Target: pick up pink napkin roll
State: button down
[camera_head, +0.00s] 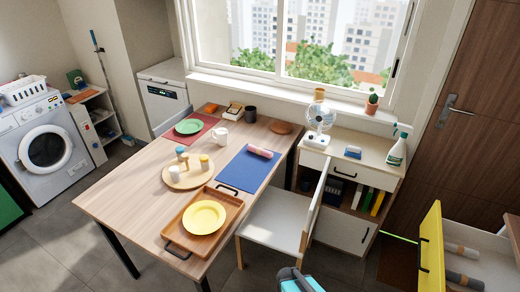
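A pink napkin roll (260,151) lies on the blue placemat (238,172), near the right long edge of the wooden table (128,197). Nothing stands on top of it, and it looks clear of the other tableware. My gripper is not recognisable in this view. A teal and dark grey shape (297,281) cuts into the bottom edge of the picture, and I cannot tell what it is.
A wooden tray (177,237) with a yellow plate (204,217) and a round board with small jars share the table. A white chair (274,221) stands at the table's right side. A yellow-fronted drawer (432,250) holding rolls is open at the right.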

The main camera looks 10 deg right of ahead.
aim_at(259, 151)
jog(key=u, duration=0.2)
jog(key=k, duration=0.55)
jog(key=z, duration=0.8)
jog(key=i, duration=1.05)
jog(key=u, duration=0.65)
